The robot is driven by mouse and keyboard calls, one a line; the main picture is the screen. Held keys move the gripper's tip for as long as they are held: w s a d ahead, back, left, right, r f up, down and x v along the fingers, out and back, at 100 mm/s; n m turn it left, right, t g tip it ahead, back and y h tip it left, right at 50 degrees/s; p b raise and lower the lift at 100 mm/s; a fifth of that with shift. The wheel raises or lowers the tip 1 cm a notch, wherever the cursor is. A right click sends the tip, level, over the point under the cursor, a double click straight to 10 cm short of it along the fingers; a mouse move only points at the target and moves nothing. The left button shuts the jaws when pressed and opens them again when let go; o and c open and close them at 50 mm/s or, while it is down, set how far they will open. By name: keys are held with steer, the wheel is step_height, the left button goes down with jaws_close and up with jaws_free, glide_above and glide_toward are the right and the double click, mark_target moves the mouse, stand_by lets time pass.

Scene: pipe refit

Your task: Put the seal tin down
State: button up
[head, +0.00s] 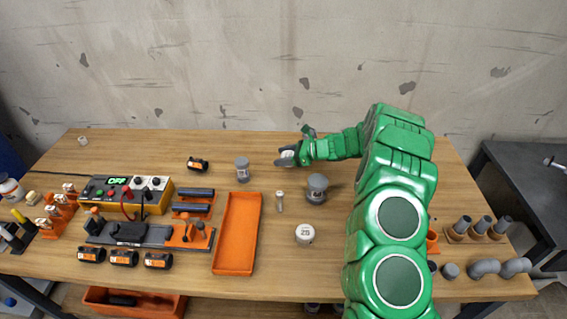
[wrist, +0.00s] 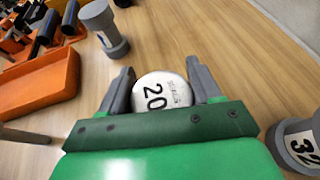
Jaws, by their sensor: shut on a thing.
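My gripper (wrist: 162,88) is shut on a round white seal tin (wrist: 162,92) marked 20, with a finger on each side of it. In the head view, my gripper (head: 290,158) and the tin (head: 287,154) are over the back middle of the wooden table (head: 340,145). I cannot tell whether the tin's underside touches the wood. A second white-topped tin (head: 305,234), with a number that looks like 28, stands apart toward the front.
A grey fitting (head: 317,188), marked 32 in the wrist view (wrist: 300,145), stands right of the gripper. A grey cylinder (head: 242,170) stands to its left. An orange tray (head: 237,232) lies front left. The table's back strip is mostly clear.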

steer(key=shift+w+f, duration=0.15)
steer(key=shift+f, duration=1.65)
steer(key=o, duration=1.1)
steer(key=shift+c, duration=0.2)
steer(key=shift+r, duration=0.1)
steer(key=v, duration=1.2)
